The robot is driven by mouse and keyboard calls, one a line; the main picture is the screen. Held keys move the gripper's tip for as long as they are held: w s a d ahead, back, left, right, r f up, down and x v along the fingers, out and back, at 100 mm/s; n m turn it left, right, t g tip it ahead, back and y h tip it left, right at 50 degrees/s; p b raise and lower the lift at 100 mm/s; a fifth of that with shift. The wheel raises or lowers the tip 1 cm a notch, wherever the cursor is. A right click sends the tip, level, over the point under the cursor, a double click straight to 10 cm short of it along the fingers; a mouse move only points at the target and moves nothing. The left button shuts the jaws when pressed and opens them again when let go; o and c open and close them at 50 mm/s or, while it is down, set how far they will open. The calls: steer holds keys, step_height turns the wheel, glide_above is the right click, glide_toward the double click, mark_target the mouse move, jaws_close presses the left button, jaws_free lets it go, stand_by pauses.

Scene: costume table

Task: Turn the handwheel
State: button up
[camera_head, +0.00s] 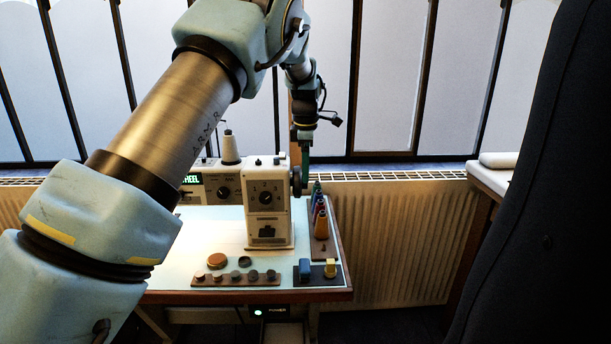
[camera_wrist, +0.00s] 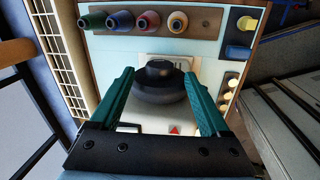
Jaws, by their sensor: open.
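The handwheel (camera_head: 296,182) is a dark round part on the right side of the white sewing machine (camera_head: 268,208). In the wrist view the black handwheel (camera_wrist: 158,82) sits in the middle, with a smaller knob on its face. My gripper (camera_head: 305,178) is beside the handwheel at the machine's right. In the wrist view my gripper's green fingers (camera_wrist: 166,88) are spread, one on each side of the wheel. I cannot tell whether either finger touches it. Part of the wheel's lower side is hidden close to the gripper.
A rack of thread spools (camera_head: 320,218) stands right of the machine; it also tops the wrist view (camera_wrist: 150,18). A dark tray (camera_head: 318,281) with blue and yellow blocks and a bobbin strip (camera_head: 235,280) lie in front. A radiator (camera_head: 400,240) stands behind the table.

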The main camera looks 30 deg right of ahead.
steer(key=shift+w+d+f+p, duration=0.1)
steer(key=shift+w+f+p, duration=0.1)
steer(key=shift+f, duration=0.85)
steer(key=shift+w+d+f+p, duration=0.1)
steer(key=shift+f+p, duration=0.1)
steer(key=shift+f, duration=0.8)
steer(key=shift+c, duration=0.2)
jaws_close()
steer(key=shift+s+f+b, duration=0.1)
steer(key=shift+b, duration=0.35)
